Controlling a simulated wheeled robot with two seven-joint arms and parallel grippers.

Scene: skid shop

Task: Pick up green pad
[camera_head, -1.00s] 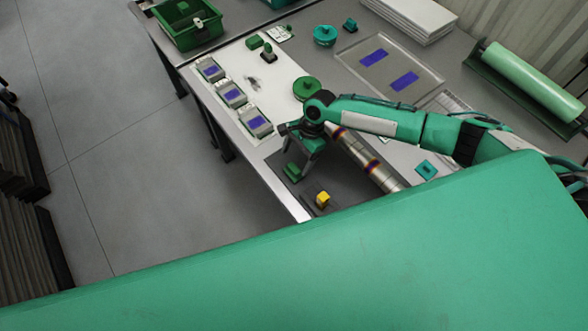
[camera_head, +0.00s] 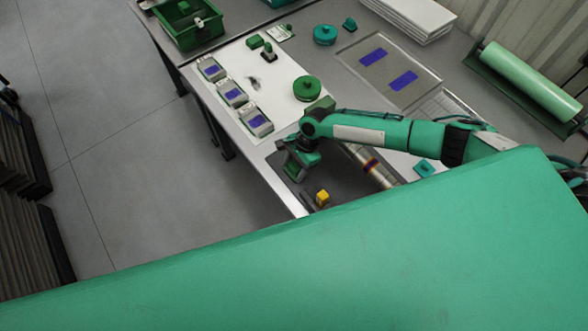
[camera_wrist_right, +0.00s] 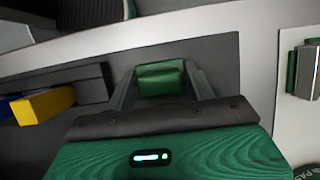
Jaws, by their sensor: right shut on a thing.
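The green pad (camera_wrist_right: 160,79) is a small block that sits between the two fingers of my right gripper (camera_wrist_right: 160,88) in the right wrist view. The fingers are shut on its sides. In the head view the right gripper (camera_head: 296,168) points down over the dark mat near the table's front edge. Only a bit of the green pad (camera_head: 291,170) shows there, partly hidden by the gripper. I cannot tell whether the pad is lifted off the mat. My left gripper is not in view.
A yellow block (camera_head: 322,198) stands close by on the mat, beside a dark piece (camera_wrist_right: 93,84) in the wrist view. Several grey trays with blue-purple pads, one a grey tray (camera_head: 256,122), line the white board's edge. A round green lidded thing (camera_head: 307,89) stands behind.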

